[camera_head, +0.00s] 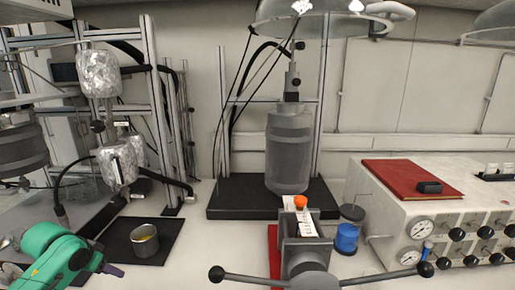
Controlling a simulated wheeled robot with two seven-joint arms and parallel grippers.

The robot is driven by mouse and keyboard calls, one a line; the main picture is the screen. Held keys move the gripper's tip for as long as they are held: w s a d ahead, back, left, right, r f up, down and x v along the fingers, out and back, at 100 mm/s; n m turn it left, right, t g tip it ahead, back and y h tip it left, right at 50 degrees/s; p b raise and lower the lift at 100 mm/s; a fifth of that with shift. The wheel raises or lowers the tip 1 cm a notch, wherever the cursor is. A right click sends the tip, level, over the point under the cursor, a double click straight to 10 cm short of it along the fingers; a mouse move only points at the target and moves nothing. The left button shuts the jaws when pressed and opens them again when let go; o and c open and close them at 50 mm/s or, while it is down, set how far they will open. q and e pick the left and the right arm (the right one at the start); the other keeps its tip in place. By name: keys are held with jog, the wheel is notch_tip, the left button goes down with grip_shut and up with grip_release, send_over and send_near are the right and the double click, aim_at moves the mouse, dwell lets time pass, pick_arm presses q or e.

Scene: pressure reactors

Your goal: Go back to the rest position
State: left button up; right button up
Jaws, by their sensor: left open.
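My left arm's green end shows at the lower left, and my left gripper (112,269) is a small dark shape at its right side. It is open and holds nothing that I can see. It is in front of the black mat (168,254) that bears a metal cup (144,241), apart from the cup. My right gripper is not in view.
A grey reactor (288,150) stands on a black base at the centre. A vise (305,255) with long ball-ended handles is in front. A blue-banded container (347,238) is beside it. A control box (445,220) with gauges fills the right. Foil-wrapped vessels (99,73) hang at left.

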pick_arm(q)
jog(key=s+d+f+m+g, duration=0.1)
jog(key=s+d+f, duration=0.1)
jog(key=d+f, duration=0.45)
jog(key=s+d+f, duration=0.3)
jog(key=s+d, duration=0.3)
jog(key=s, duration=0.3)
jog(key=s+d+f, duration=0.3)
jog(key=s+d, duration=0.2)
jog(key=s, duration=0.3)
jog(key=s+f+g, duration=0.1)
jog(key=s+f, duration=0.1)
jog(key=f, duration=1.1)
jog(key=s+f+g, duration=0.1)
jog(key=s+f, duration=0.1)
jog(key=f, duration=1.1)
jog(key=s+a+f+g, duration=0.1)
jog(key=s+a+f, duration=0.2)
jog(key=s+f, duration=0.9)
jog(key=s, duration=0.3)
jog(key=shift+s, duration=0.15)
